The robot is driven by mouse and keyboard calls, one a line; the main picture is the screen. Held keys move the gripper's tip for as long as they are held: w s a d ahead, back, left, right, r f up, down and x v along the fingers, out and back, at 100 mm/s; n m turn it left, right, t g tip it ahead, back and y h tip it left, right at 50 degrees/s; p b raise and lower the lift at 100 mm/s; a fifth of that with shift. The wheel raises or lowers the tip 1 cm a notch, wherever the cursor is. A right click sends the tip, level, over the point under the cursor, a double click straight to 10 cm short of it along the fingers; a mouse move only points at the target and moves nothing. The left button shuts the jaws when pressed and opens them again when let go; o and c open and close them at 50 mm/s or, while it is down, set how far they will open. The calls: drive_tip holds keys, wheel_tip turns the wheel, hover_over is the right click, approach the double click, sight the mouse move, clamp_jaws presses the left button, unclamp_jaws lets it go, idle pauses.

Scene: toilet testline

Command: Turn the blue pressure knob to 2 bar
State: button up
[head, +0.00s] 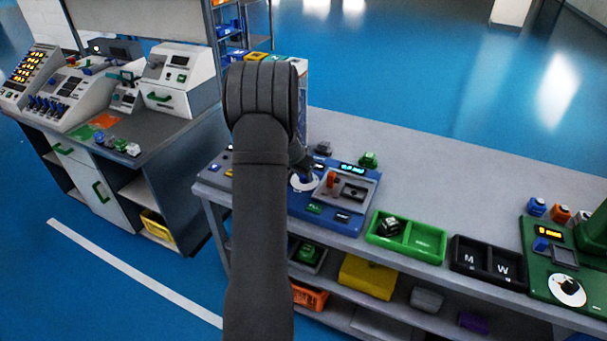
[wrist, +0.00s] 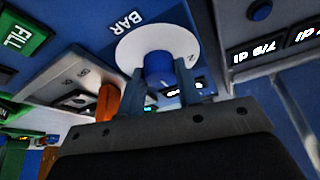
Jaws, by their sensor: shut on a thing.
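The blue pressure knob (wrist: 158,68) sits at the centre of a white round dial (wrist: 128,48) marked BAR, with a 2 and a 1 by its edge. My gripper (wrist: 161,78) is shut on the knob, one finger on each side of it. In the head view the dial (head: 303,183) shows on the blue test panel (head: 338,222), and my gripper (head: 303,172) is over it. My arm hides part of the panel's left side. I cannot tell which value the knob points to.
An orange lever (head: 331,180) stands right beside the dial. A lit display (head: 352,169) is behind it. A green FILL button (wrist: 22,40) is near. A green tray (head: 430,240) and a black M/W tray (head: 488,262) stand to the right. The bench behind them is clear.

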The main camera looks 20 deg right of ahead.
drive_tip(key=n+t, duration=0.1)
drive_tip(key=n, duration=0.2)
drive_tip(key=n+y, duration=0.1)
drive_tip(key=n, duration=0.2)
drive_tip(key=shift+s+d+t+y, duration=0.1)
drive_tip(key=shift+d+t+y, duration=0.1)
drive_tip(key=shift+t+y, duration=0.15)
drive_tip(key=shift+d+n+t+y, duration=0.1)
drive_tip(key=shift+n+y, duration=0.25)
drive_tip(key=shift+n, duration=0.65)
drive_tip(key=shift+a+n+t+y, duration=0.15)
drive_tip(key=shift+n+y, duration=0.2)
drive_tip(key=shift+n, duration=0.65)
drive_tip(key=shift+d+n+t+y, duration=0.15)
drive_tip(key=shift+n+y, duration=0.2)
drive_tip(key=shift+n, duration=0.65)
drive_tip(key=o, duration=1)
drive_tip(key=v, duration=1.7)
drive_tip(key=shift+r, duration=0.3)
drive_tip(key=shift+f, duration=0.1)
